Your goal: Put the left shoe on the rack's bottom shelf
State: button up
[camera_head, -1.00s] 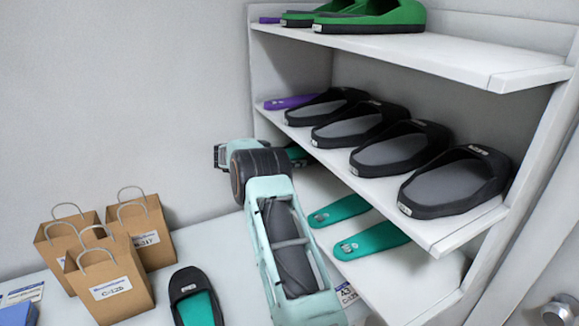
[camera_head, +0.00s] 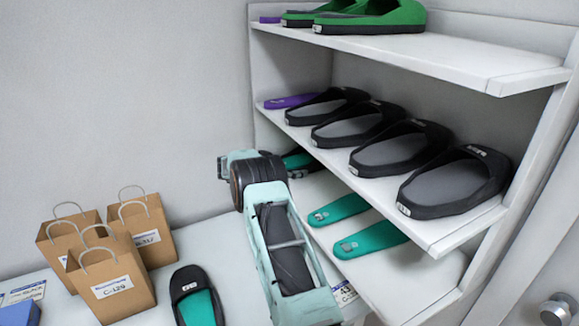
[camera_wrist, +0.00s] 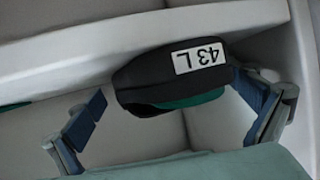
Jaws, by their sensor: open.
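In the head view, part of a black and teal shoe (camera_head: 298,160) shows on the rack's bottom shelf (camera_head: 408,278), behind my wrist; my fingers are hidden there. A second black shoe with a teal insole (camera_head: 196,298) lies on the table, left of my arm.
Two teal insoles (camera_head: 338,210) lie on the bottom shelf. The middle shelf (camera_head: 440,232) above carries several black shoes and a purple insole. Green shoes (camera_head: 372,16) stand on the top shelf. Paper bags (camera_head: 112,285) stand at the left on the table.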

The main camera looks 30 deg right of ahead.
jog(key=shift+r, duration=0.2)
jog(key=b+v, duration=0.1)
jog(key=v, duration=1.1)
jog(key=shift+w, duration=0.1)
